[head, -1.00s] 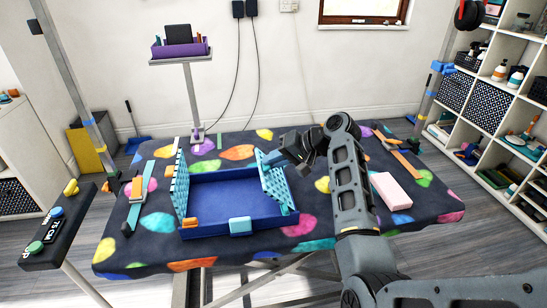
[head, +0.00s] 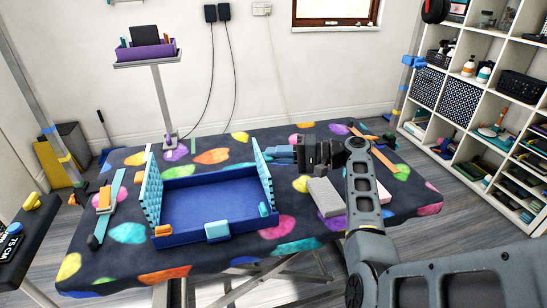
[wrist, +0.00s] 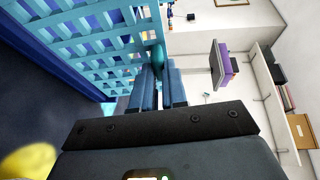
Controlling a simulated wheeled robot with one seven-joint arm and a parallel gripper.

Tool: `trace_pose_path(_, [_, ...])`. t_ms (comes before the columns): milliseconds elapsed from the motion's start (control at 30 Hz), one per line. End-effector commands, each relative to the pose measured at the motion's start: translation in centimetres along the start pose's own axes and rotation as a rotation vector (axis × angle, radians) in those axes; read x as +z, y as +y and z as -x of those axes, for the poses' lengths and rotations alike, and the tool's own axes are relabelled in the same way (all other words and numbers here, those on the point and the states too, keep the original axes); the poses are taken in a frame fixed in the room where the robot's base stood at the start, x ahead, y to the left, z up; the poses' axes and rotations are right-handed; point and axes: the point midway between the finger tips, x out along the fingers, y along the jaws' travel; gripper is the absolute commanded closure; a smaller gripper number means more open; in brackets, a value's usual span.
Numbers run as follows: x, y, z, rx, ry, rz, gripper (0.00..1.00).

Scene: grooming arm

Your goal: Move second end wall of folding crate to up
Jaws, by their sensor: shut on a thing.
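The folding crate (head: 190,238) is dark blue inside with light-blue lattice end walls and lies on the patterned table. Its left end wall (head: 153,190) stands up. Its right end wall (head: 263,172) also stands close to upright. My gripper (head: 272,153) is at the upper far part of the right wall, on its outer side. In the wrist view, the lattice wall (wrist: 90,45) fills the upper left, and my gripper (wrist: 160,75) has its fingers close together on a teal piece at the wall's edge. The exact contact is partly hidden by the fingers.
A grey block (head: 325,197) lies right of the crate, with a pink block (head: 358,207) partly behind my arm. A teal strip with an orange piece (head: 105,200) lies on the left. A purple tray (head: 145,52) stands on a post behind the table.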

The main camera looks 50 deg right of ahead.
Motion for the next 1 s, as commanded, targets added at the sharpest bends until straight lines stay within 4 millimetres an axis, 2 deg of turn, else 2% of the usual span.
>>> trace_pose_path(33, [-0.03, 0.57, 0.28, 0.008, 0.004, -0.003, 1.00])
trace_pose_path(500, [0.05, 1.02, 0.42, 0.014, 0.004, -0.008, 1.00])
trace_pose_path(533, [0.06, 1.04, 0.42, 0.014, 0.004, -0.008, 0.86])
trace_pose_path(767, [0.08, 0.91, 0.33, 0.013, 0.002, -0.007, 0.64])
trace_pose_path(1000, [0.02, 0.62, 0.30, 0.009, 0.002, -0.004, 0.62])
